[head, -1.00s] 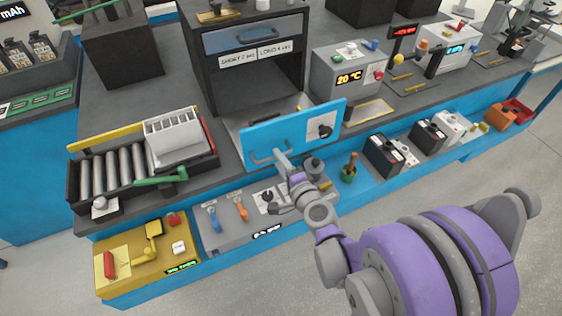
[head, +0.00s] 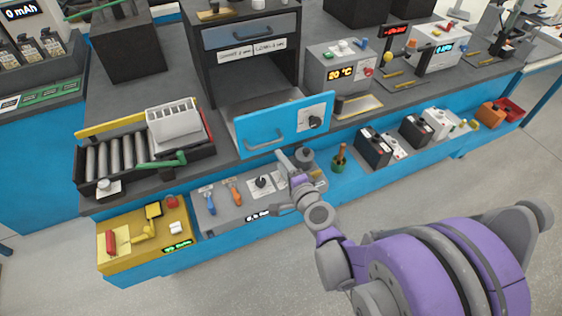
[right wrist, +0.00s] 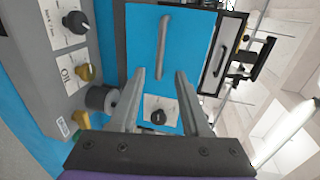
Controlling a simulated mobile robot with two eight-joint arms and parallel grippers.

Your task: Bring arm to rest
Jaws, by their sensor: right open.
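My right arm comes in from the lower right in the head view. My right gripper (head: 280,183) is in front of the blue oven door, just below its grey handle (head: 264,143). It is open and empty, with a gap to the handle. In the right wrist view the two fingers (right wrist: 161,78) stand apart, with the blue door (right wrist: 150,40) and a black knob (right wrist: 158,117) beyond them. My left gripper is not in view.
The blue door (head: 285,122) hangs open below the dark oven chamber (head: 258,80). Below it is a grey control panel (head: 226,214) with knobs. A roller tray (head: 105,160) is at left, and black batteries (head: 373,150) stand at right. The floor in front is clear.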

